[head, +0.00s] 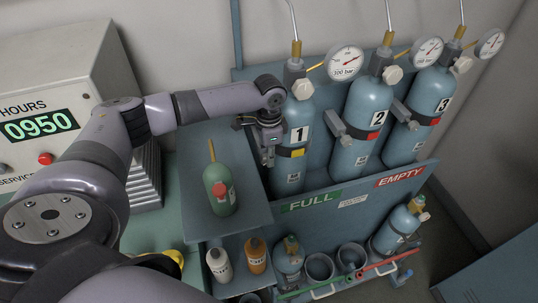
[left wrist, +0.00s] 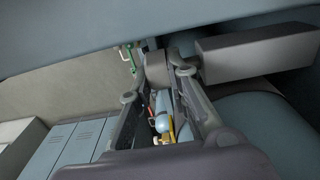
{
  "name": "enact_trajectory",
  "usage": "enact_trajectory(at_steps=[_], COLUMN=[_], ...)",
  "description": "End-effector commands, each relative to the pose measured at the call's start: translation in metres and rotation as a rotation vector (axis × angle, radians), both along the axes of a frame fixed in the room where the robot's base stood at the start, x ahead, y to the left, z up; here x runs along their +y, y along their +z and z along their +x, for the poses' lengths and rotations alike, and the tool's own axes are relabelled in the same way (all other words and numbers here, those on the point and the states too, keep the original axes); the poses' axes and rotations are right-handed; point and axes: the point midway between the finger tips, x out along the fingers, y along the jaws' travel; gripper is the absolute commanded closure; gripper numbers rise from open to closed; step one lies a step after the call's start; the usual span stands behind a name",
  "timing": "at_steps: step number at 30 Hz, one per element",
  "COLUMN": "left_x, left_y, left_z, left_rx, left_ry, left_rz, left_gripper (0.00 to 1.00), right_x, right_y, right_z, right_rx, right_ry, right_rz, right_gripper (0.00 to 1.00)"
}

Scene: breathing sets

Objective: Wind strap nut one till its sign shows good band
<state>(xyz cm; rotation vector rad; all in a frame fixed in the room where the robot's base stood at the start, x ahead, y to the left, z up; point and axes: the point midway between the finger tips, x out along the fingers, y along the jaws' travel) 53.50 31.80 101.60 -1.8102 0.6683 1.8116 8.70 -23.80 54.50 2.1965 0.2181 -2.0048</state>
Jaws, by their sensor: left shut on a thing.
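Cylinder 1 (head: 289,176) is blue and stands upright in the rack with a strap round it. Its strap sign (head: 298,153) shows a yellow patch. My left gripper (head: 268,158) points down at the left side of this cylinder, at strap height. In the left wrist view its fingers (left wrist: 157,72) are shut on a grey block-like piece, which appears to be strap nut one (left wrist: 156,66). The gripper hides this nut in the head view. My right gripper is not in view.
Cylinders 2 (head: 362,108) and 3 (head: 413,105) stand to the right, with red strap signs and projecting grey nuts. A green bottle (head: 219,190) stands on a shelf left of the gripper. Gauges and hoses are above. The FULL/EMPTY rail (head: 352,190) runs in front.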

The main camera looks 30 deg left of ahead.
Motion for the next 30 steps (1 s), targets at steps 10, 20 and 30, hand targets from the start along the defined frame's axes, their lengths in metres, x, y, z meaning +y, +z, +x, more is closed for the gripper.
enact_trajectory(at_steps=[10, 20, 30], left_x=[0.001, 0.005, 0.005], left_y=[0.001, -0.002, 0.001], left_z=[-0.002, -0.007, -0.006], left_rx=[-0.04, -0.265, -0.37], left_ry=[0.003, 0.004, 0.0], left_rz=[-0.039, -0.233, -0.316], left_gripper=[1.0, 1.0, 1.0], right_x=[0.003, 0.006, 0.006], right_y=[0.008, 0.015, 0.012], right_z=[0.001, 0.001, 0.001], right_rx=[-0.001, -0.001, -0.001], right_ry=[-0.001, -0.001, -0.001], right_rz=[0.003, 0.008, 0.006], right_gripper=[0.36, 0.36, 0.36])
